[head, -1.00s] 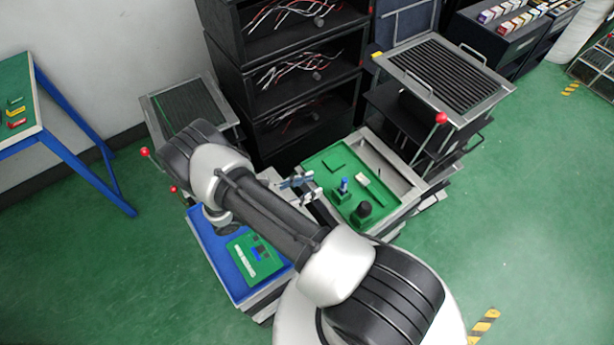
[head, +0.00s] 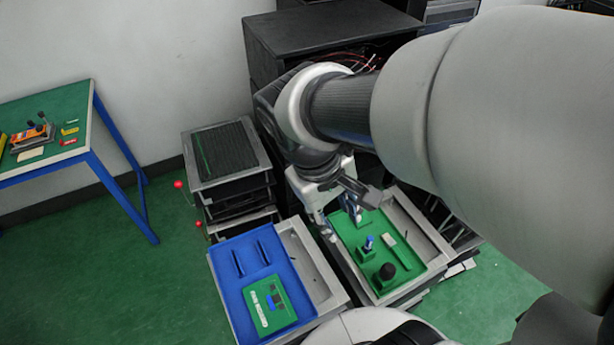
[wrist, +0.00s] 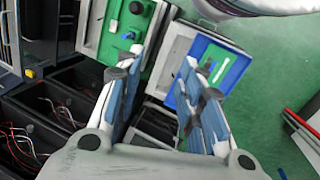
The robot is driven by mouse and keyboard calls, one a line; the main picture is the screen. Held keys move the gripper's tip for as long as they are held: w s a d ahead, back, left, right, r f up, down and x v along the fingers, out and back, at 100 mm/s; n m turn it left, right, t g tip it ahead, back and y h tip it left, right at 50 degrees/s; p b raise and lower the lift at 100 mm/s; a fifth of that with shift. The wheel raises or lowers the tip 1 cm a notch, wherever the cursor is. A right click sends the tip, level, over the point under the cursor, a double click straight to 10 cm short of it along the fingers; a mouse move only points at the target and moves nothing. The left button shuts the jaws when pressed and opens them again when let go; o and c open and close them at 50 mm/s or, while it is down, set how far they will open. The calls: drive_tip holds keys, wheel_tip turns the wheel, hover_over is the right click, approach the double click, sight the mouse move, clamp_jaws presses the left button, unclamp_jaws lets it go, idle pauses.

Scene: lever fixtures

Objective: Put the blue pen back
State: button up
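A small upright blue piece (head: 369,242), which looks like the blue pen, stands in a green holder in the green tray (head: 352,243). It shows small in the wrist view (wrist: 128,35). My gripper (head: 343,220) hangs over the left, far part of that tray, apart from the blue piece. In the wrist view my gripper (wrist: 163,58) has its fingers wide apart with nothing between them. Left of the green tray, a blue tray (head: 226,275) has two dark narrow bars or slots and a green board (head: 271,306) with a blue patch.
A black knob (head: 387,271) and a pale block (head: 389,239) are in the green tray. A dark ribbed stack (head: 226,152) with red-ended levers (head: 178,184) stands behind the blue tray. A black cabinet (head: 300,40) is behind.

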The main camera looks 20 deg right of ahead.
drive_tip(key=s+a+r+m+t+y, duration=0.2)
drive_tip(key=s+a+r+t+y, duration=0.1)
drive_tip(key=s+a+r+t, duration=0.1)
drive_tip(key=shift+s+r+t, duration=0.3)
drive_tip(key=shift+s+t, duration=0.15)
drive_tip(key=shift+t, duration=0.05)
idle(1.0)
